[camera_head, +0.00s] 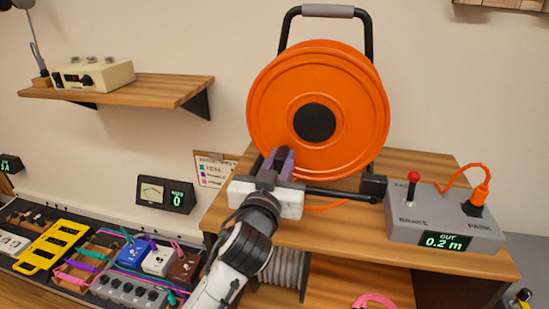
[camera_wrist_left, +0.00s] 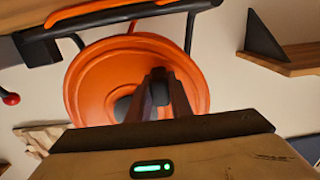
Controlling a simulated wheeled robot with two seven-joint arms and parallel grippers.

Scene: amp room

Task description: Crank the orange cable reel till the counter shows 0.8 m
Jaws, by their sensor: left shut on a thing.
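The orange cable reel (camera_head: 345,80) stands upright in a black frame on the wooden cabinet top. It also fills the middle of the left wrist view (camera_wrist_left: 90,90). The counter (camera_head: 443,241) on the grey box reads OUT 0.2 m. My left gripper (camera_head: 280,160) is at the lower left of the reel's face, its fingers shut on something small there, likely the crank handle. In the left wrist view the fingers (camera_wrist_left: 160,85) reach up in front of the reel's face. My right gripper is not in view.
The grey box (camera_head: 480,232) has a red-knobbed lever (camera_head: 412,180) marked BRAKE and an orange plug (camera_head: 480,195) marked PARK. A wooden shelf (camera_head: 150,88) holds a cream device (camera_head: 95,75). A pedal board with colourful pedals (camera_head: 130,255) lies lower left. A grey coil (camera_head: 285,268) sits under the cabinet top.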

